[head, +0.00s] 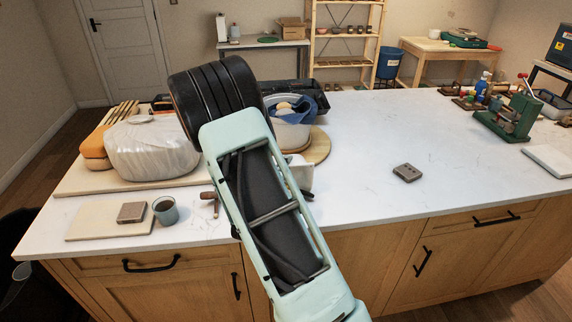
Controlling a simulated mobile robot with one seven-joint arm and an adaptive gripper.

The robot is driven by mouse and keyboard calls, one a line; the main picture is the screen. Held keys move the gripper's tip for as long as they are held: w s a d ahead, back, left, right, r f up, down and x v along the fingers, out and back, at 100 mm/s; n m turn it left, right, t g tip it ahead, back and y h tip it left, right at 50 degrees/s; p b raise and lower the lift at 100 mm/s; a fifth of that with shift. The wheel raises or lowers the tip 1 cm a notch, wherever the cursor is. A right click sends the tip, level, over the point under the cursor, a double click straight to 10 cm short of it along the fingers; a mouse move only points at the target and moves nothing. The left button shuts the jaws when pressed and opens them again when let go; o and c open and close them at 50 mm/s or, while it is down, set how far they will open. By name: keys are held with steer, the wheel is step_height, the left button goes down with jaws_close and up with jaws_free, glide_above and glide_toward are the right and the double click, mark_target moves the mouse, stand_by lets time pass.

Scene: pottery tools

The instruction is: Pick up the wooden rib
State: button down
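I cannot pick out the wooden rib with certainty. A small brown-grey block (132,212) lies on a pale board (88,222) at the counter's left front. A flat grey-brown piece (407,172) with small marks lies alone on the right half of the counter. A brown, handle-like piece (209,197) shows just left of my arm, partly hidden by it. My arm rises from the bottom over the middle of the counter and hides what is behind it. My gripper's fingers do not show, so I cannot see its state or any contact.
A grey cup (165,210) stands beside the pale board. A plastic-wrapped lump (151,147) and orange-brown blocks (96,148) sit behind it. A white basin (290,130) with a blue cloth stands behind my arm. A green tool (508,118) stands far right. The counter's centre right (400,125) is clear.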

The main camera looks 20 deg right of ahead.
steer(key=shift+f, duration=0.35)
steer(key=shift+f, duration=0.15)
steer(key=c, duration=2.2)
jaws_free()
steer(key=shift+o, duration=0.2)
